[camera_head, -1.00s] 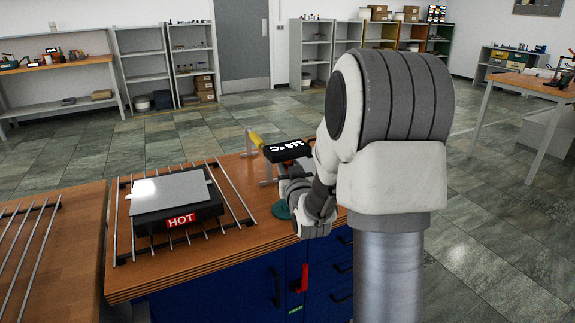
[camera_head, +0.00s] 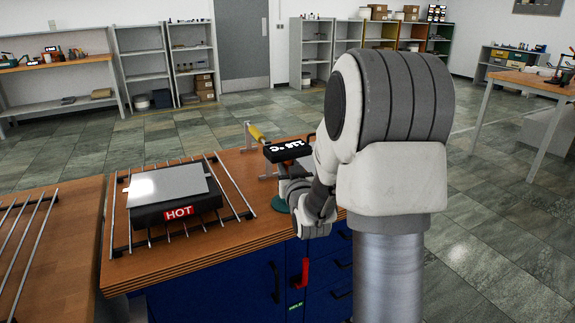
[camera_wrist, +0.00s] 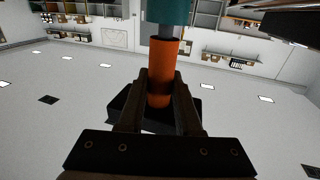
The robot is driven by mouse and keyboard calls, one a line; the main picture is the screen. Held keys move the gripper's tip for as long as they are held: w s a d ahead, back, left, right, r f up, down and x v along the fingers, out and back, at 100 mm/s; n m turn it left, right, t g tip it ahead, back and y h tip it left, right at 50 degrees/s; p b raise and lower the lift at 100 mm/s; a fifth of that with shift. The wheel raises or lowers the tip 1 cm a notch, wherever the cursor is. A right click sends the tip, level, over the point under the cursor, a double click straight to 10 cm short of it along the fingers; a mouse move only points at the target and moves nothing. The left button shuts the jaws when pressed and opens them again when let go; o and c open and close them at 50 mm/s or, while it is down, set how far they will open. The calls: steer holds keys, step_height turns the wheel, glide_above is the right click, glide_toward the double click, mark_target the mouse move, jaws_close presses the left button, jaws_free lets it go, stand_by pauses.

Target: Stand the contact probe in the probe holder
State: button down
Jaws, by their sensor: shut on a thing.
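My gripper (camera_wrist: 160,92) is shut on the orange handle of the contact probe (camera_wrist: 164,70) in the wrist view. A short grey shank shows at one end of the handle, against the teal probe holder (camera_wrist: 168,10), which is cut by the top edge. The shank lines up with the holder; how deep it sits is not clear. In the head view, the teal round base of the holder (camera_head: 279,205) stands on the bench beside my gripper (camera_head: 293,190).
A hot plate (camera_head: 160,207) with a HOT sign and a light plate on top (camera_head: 168,184) sits among metal rods left of my gripper. A yellow roller on a frame (camera_head: 256,133) stands behind. Blue cabinets with a red handle (camera_head: 305,272) are below the bench (camera_head: 190,244).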

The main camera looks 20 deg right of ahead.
steer(key=shift+f+b, duration=0.3)
steer(key=shift+f, duration=0.05)
steer(key=c, duration=0.5)
jaws_free()
steer(key=shift+s, duration=0.15)
